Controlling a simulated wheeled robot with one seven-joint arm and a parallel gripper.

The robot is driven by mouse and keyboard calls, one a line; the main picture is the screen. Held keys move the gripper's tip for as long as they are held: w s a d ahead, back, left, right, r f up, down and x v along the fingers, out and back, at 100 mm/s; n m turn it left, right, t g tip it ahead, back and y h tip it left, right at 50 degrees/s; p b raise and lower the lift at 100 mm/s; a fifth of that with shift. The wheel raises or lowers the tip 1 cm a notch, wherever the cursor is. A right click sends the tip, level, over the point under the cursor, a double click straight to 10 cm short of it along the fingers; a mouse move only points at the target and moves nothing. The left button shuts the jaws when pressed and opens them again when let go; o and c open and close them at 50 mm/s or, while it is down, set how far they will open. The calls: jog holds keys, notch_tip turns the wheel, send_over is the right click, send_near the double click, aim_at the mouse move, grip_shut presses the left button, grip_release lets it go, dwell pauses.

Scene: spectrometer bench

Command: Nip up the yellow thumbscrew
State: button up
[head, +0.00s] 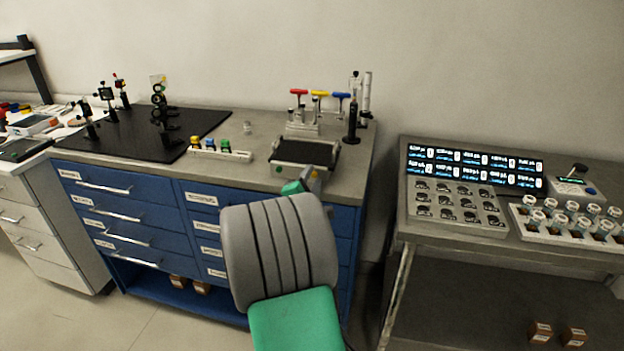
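No thumbscrew can be made out for certain at this size. A small yellow spot shows on an optical mount (158,90) on the black breadboard (200,122). A yellow-topped piece (196,143) sits in a white rack (235,156), beside a blue and a green one. A yellow T-handled tool (319,95) stands between a red and a blue one. My arm rises in the foreground. Its far end, with green and grey parts (302,185), shows at the bench's front edge, below the black tray; its fingers cannot be made out.
A black-topped tray (305,152) lies on the bench right of the rack. Upright posts (354,115) stand at the back right. A gap separates the blue-drawer bench from the right console (460,200).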

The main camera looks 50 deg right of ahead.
jog(key=shift+c, duration=0.5)
grip_shut()
